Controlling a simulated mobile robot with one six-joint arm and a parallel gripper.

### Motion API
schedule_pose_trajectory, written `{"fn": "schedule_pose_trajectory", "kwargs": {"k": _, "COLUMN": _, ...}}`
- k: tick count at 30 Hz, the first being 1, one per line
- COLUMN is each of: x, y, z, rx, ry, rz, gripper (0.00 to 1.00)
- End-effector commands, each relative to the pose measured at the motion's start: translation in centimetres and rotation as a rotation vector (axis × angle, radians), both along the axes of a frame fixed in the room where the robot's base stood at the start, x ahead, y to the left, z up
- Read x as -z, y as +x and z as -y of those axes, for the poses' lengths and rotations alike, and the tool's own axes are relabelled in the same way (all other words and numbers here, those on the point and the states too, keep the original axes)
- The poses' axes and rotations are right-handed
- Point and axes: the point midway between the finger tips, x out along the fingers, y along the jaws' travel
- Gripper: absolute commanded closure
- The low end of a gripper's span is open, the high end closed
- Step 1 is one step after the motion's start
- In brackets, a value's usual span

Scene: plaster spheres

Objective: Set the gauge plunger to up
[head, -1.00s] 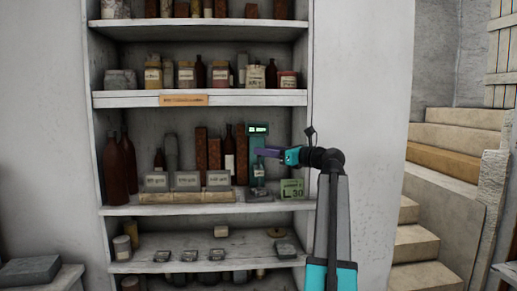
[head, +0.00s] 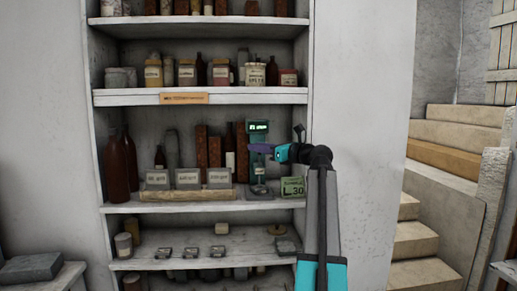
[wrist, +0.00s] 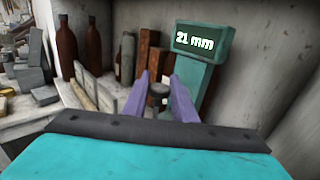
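The gauge (head: 258,170) is a teal-green stand on the shelf with a lit display on top. In the wrist view its display (wrist: 195,40) reads 21 mm. A dark round plunger knob (wrist: 158,92) shows in front of the stand. My gripper (head: 256,148) is level with the upper part of the stand, in front of it. In the wrist view its two purple fingers (wrist: 158,78) are apart, one on each side of the knob. I see no clear contact with the knob. The lower part of the plunger is hidden behind my gripper.
A green card (head: 293,187) reading L 30 stands right of the gauge. Grey labelled blocks (head: 188,178) stand to its left, with brown bottles (head: 117,165) further left. The shelf above (head: 230,96) and the right side wall (head: 309,100) are close to my arm.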

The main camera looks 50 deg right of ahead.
Motion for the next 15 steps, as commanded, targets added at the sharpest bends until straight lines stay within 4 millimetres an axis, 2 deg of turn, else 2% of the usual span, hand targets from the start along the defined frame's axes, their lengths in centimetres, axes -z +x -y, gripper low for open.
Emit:
{"fn": "schedule_pose_trajectory", "kwargs": {"k": 7, "x": -0.4, "y": 0.0, "z": 0.0, "rx": 0.000, "ry": 0.000, "rz": 0.000, "gripper": 1.00}}
{"fn": "schedule_pose_trajectory", "kwargs": {"k": 15, "x": -2.2, "y": -0.1, "z": 0.1, "rx": 0.001, "ry": 0.000, "rz": 0.000, "gripper": 1.00}}
